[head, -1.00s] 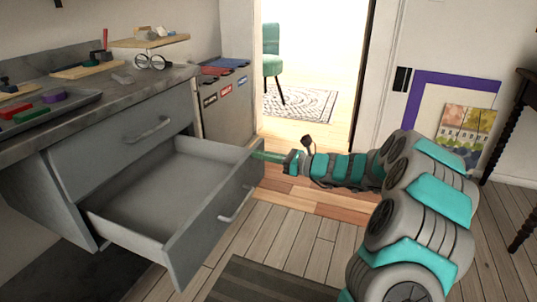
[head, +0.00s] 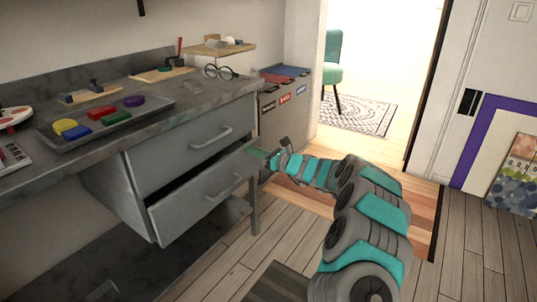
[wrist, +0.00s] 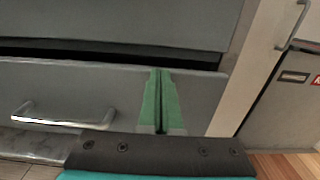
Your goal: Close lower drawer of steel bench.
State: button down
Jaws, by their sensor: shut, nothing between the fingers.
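The lower drawer (head: 205,197) of the steel bench (head: 110,186) stands slightly open, with a dark gap above its front. Its front also fills the middle of the wrist view (wrist: 85,88), with its bar handle (wrist: 60,118) at left. The upper drawer (head: 190,140) looks shut. My gripper (head: 252,152) is at the right end of the lower drawer's front. In the wrist view its green fingers (wrist: 160,100) are together and empty, pointing at the drawer front near its right edge. They appear to touch it, but contact is not certain.
A dark mat (head: 285,285) lies on the floor; wooden floor in front is open.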

jog(key=x, duration=0.3)
jog(key=shift+w+r, duration=0.1)
jog(key=shift+r, duration=0.05)
jog(key=shift+a+r, duration=0.1)
jog(key=shift+r, duration=0.05)
